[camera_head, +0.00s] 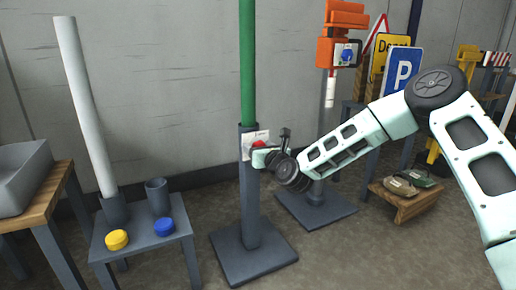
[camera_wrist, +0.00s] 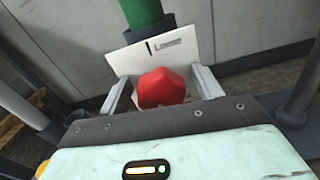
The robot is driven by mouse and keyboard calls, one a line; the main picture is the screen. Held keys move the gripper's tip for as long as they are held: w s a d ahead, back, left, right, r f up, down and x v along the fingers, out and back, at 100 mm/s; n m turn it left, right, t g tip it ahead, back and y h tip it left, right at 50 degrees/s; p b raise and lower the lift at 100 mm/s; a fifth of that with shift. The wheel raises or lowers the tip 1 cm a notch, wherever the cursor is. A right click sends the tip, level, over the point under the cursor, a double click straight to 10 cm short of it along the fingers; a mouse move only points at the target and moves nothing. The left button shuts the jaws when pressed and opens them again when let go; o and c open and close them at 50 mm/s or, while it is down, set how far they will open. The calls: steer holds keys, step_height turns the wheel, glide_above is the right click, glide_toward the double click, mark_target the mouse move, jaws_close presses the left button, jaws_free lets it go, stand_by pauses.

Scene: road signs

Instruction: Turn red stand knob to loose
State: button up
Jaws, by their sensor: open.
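The red knob (camera_wrist: 162,88) sits on the front of a dark grey stand (camera_head: 250,205) that holds an upright green pole (camera_head: 247,60). A white label plate (camera_wrist: 130,56) is behind the knob, with a dark mark and small lettering that I can only partly read. My gripper (camera_wrist: 163,92) is open, with one finger on each side of the knob. In the wrist view a gap shows at the sides. In the head view the knob (camera_head: 259,144) is partly hidden by my gripper.
An orange signal (camera_head: 340,50) on another stand is just behind my arm. Road signs (camera_head: 403,70) stand at the right.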

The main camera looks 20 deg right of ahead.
steer(key=c, duration=1)
